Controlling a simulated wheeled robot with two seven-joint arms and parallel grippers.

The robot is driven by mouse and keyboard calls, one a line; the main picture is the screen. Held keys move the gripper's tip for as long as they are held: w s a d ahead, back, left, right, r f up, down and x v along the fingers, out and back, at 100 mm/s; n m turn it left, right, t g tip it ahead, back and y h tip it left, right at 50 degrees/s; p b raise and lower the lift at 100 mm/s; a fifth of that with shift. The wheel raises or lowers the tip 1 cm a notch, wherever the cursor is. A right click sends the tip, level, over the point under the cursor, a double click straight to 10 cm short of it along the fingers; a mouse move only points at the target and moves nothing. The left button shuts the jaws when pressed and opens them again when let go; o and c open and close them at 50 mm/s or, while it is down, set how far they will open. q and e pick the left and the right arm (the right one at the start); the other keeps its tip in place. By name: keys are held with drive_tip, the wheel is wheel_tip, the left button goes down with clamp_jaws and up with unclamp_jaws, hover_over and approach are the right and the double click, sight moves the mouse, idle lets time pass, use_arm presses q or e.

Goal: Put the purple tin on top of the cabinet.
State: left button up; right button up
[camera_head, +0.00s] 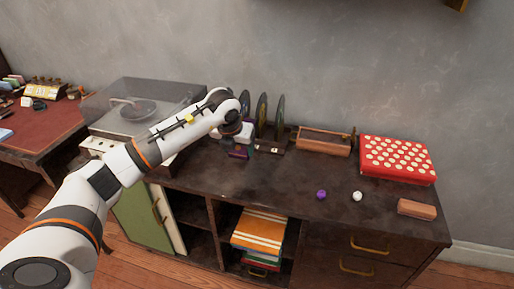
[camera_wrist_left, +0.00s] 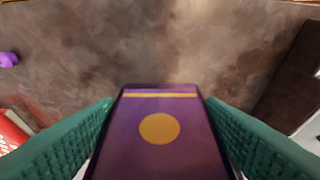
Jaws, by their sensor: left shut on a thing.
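My left gripper (camera_head: 238,147) is shut on the purple tin (camera_wrist_left: 158,150), which has a yellow disc and a yellow stripe on its face. In the left wrist view the green finger pads press on both sides of the tin. In the head view only a little of the tin (camera_head: 237,154) shows below the gripper, over the dark cabinet top (camera_head: 270,185). I cannot tell whether its lower end touches the top. The cabinet top (camera_wrist_left: 150,45) fills the middle of the left wrist view. My right gripper is not in view.
On the cabinet are a record player (camera_head: 135,110), a rack with upright discs (camera_head: 270,145), a brown wooden box (camera_head: 322,142), a red dotted box (camera_head: 397,158), a purple ball (camera_head: 321,194), a white ball (camera_head: 357,196) and a brown block (camera_head: 417,209). The front middle of the top is clear.

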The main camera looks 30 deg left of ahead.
use_arm(q)
wheel_tip(320, 180, down, 10)
drive_tip(key=shift+r, duration=0.15)
idle(0.3)
drive_tip(key=o, duration=1.1)
drive_tip(key=shift+o, duration=0.2)
drive_tip(key=v, duration=1.2)
drive_tip(key=shift+s, duration=0.15)
drive_tip(key=shift+d, duration=0.1)
